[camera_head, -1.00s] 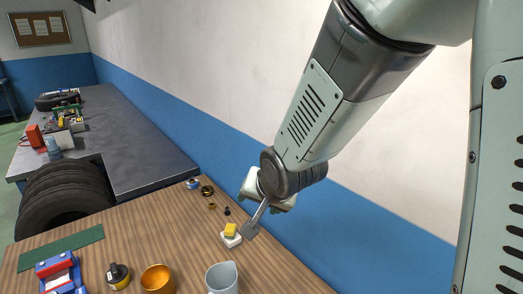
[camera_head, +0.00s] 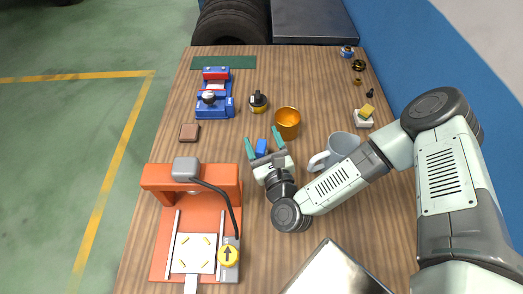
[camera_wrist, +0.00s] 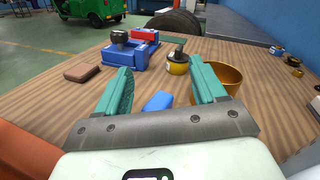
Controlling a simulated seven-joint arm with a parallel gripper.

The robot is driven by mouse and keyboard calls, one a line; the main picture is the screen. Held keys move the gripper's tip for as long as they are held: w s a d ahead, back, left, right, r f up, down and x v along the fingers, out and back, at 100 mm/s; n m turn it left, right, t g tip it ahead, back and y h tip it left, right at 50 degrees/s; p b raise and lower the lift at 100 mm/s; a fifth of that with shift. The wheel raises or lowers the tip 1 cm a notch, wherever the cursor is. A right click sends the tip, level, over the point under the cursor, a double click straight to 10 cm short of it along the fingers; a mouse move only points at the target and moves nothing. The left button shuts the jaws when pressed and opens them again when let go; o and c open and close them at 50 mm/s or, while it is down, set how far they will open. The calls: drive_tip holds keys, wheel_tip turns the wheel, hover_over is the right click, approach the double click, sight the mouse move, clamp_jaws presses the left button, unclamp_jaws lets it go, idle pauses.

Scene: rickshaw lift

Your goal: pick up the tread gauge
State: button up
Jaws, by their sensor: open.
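A small blue object (camera_head: 261,148), perhaps the tread gauge, lies on the wooden table in front of my gripper. Its near part is hidden by the gripper body in the wrist view (camera_wrist: 158,101). My gripper (camera_head: 263,137) is open, with its two teal fingers on either side of the blue object and nothing held. In the wrist view the fingers (camera_wrist: 161,66) reach forward, apart, with the blue object low between them. I cannot tell the height of the fingers above the table or whether they touch it.
An orange cup (camera_head: 288,118) stands close to the right finger. A grey mug (camera_head: 342,147) is right of the gripper. A black-and-yellow round item (camera_head: 258,102) and a blue device (camera_head: 212,107) lie farther back. An orange machine (camera_head: 157,178) stands front left, near a brown block (camera_head: 189,132).

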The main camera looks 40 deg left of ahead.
sight(259, 139)
drive_tip(key=d+f+m, duration=0.1)
drive_tip(key=s+d+f+m+t, duration=0.1)
drive_tip(key=f, duration=0.1)
drive_tip(key=s+d+f+m+h, duration=0.1)
drive_tip(key=shift+s+f+m+t, duration=0.1)
drive_tip(key=shift+f+m+t, duration=0.2)
drive_tip(key=shift+m+t, duration=0.1)
drive_tip(key=shift+f, duration=0.15)
drive_tip(key=x, duration=0.7)
drive_tip(key=shift+a, duration=0.1)
drive_tip(key=c, duration=1.3)
